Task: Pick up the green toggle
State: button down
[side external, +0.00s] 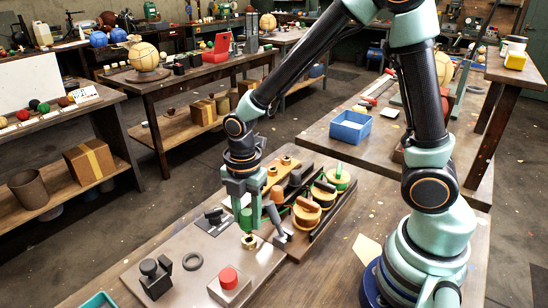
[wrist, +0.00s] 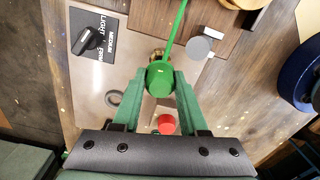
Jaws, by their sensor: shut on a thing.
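The green toggle (side external: 246,216) stands over a brass collar (side external: 249,241) on the grey-brown panel (side external: 190,262). My gripper (side external: 247,208) points down from above, with its fingers on either side of the toggle. In the wrist view, the toggle's round green end (wrist: 160,76) sits between the tips of my two green fingers, and my gripper (wrist: 161,80) is shut on it. The brass collar shows partly behind it. A thin green strip (wrist: 176,32) runs upward from there; I cannot tell whether it joins the toggle.
A red button (side external: 229,278) on a grey block, a black knob (side external: 150,268) and a dark ring (side external: 193,261) are on the panel. A black rotary switch (wrist: 88,40) is at left in the wrist view. Wooden spools (side external: 307,213) stand close at right. A blue bin (side external: 350,126) is farther back.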

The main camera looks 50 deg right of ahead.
aim_at(247, 212)
notch_tip(247, 212, up, 16)
jog(key=shift+f, duration=6.5)
jog(key=shift+f, duration=0.2)
